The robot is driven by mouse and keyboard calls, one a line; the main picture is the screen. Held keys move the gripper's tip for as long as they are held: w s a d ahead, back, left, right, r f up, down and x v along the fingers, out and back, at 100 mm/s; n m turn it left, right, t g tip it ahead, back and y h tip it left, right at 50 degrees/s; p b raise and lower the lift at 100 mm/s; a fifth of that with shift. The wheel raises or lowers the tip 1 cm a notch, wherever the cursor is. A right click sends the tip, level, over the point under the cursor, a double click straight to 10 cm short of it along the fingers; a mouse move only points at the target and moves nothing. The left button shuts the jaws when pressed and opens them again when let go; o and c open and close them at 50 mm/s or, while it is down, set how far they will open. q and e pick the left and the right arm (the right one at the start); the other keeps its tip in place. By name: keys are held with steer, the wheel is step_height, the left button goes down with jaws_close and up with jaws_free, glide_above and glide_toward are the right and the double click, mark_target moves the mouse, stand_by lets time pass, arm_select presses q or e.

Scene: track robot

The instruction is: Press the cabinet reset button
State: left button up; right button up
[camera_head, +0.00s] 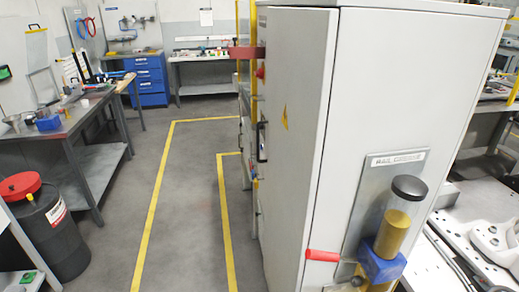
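The tall light-grey cabinet (405,85) fills the right half of the view. Its narrower left face (293,130) carries a yellow triangular warning mark (284,118) and a black handle (262,141). A small red knob-like part (260,72) sticks out at the far edge of that face; I cannot tell whether it is the reset button. No part is readably marked as reset. Neither of my grippers is in view.
A grease dispenser (397,218) and a red lever (322,255) are on the cabinet's near right face. Left are a workbench (75,122) and a black drum (52,232) with a red lid. The yellow-lined floor (187,185) between is clear.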

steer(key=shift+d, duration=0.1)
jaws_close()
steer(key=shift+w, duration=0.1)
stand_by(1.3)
